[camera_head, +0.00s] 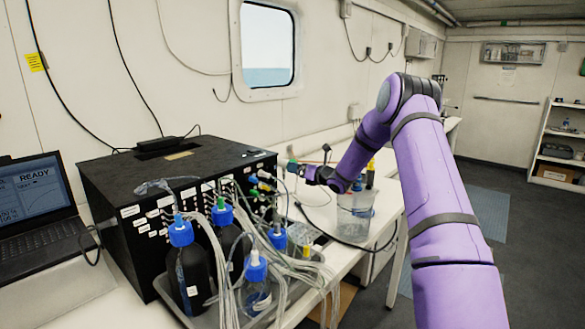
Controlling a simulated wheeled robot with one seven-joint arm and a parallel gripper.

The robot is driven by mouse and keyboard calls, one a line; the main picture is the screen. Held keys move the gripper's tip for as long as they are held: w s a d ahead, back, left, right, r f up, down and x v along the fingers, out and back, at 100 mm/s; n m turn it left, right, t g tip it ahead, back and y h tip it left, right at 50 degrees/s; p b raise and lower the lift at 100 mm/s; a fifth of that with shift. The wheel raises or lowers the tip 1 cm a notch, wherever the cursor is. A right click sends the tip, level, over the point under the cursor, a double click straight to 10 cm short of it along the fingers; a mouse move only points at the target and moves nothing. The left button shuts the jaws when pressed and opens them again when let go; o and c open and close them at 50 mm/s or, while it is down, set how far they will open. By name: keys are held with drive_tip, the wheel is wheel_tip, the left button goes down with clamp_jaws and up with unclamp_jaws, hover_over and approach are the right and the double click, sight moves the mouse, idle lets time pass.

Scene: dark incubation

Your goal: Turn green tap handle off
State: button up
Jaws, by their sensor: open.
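A small green piece (292,167), which looks like the green tap handle, shows at the right end of the black box's (121,208) fitting-covered front. My gripper (301,171) is at the end of my purple arm, which reaches in from the right. Its fingertips are right beside the green piece and overlap it in the view. The gripper is open. I cannot tell whether the fingers touch the handle or which way the handle is turned. Other small green fittings, such as one on the box front (222,203), show further left.
Blue-capped bottles (190,275) stand in a grey tray (196,322) before the box, with many thin tubes running to it. A clear container (356,215) stands below my forearm. A laptop (35,215) is at the left. Open floor lies at the right.

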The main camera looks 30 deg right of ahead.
drive_tip(key=shift+x, duration=1.8)
drive_tip(key=shift+c, duration=0.4)
drive_tip(key=c, duration=0.8)
drive_tip(key=shift+c, duration=0.2)
drive_tip(key=shift+m, duration=0.3)
drive_tip(key=m, duration=0.2)
drive_tip(key=shift+m, duration=0.4)
drive_tip(key=m, duration=0.3)
drive_tip(key=shift+m, duration=0.3)
drive_tip(key=m, duration=0.6)
drive_tip(key=shift+m, duration=0.4)
